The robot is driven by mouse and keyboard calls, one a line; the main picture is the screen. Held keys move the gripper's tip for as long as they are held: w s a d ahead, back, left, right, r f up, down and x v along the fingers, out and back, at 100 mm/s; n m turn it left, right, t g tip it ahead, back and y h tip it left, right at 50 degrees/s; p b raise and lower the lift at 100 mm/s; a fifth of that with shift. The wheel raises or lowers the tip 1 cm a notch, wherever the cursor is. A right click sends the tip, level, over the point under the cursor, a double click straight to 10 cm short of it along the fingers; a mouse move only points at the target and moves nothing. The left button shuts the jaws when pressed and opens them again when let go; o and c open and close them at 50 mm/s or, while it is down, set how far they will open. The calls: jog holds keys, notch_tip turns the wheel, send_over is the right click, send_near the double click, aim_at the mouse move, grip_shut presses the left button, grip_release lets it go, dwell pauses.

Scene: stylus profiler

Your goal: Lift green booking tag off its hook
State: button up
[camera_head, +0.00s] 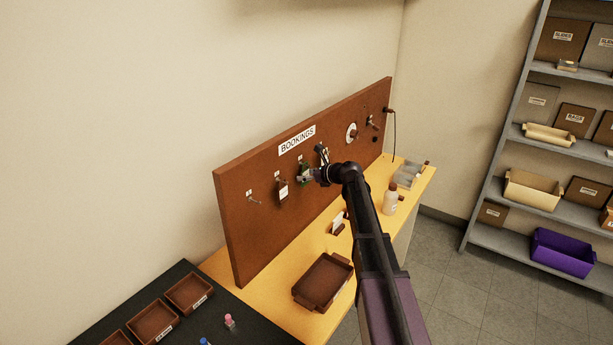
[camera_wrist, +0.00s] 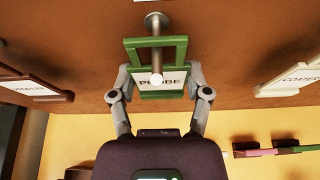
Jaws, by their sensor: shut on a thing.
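The green booking tag (camera_wrist: 174,43) is a green frame with a white label reading "PROBE" in the wrist view. The metal hook (camera_wrist: 157,22) comes out of the board and its peg passes through the tag's upper opening. My gripper (camera_wrist: 160,82) is shut on the tag, with one finger at each side of its lower part. In the head view my gripper (camera_head: 311,175) is at the board, and only a bit of the green tag (camera_head: 305,171) shows behind it.
The brown board (camera_head: 245,235) labelled BOOKINGS stands on a yellow table (camera_head: 283,304). A white tag (camera_head: 283,190) hangs left of my gripper; wrist-view neighbours are a left tag (camera_wrist: 30,87) and a right tag (camera_wrist: 290,80). A brown tray (camera_head: 323,282) and a bottle (camera_head: 390,200) stand on the table.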

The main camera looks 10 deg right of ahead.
jog(key=shift+r+p, duration=0.5)
jog(key=shift+s+d, duration=0.1)
jog(key=shift+d, duration=0.05)
dwell(0.4)
jog(key=s+d, duration=0.5)
jog(key=shift+s+d, duration=0.25)
dwell(1.3)
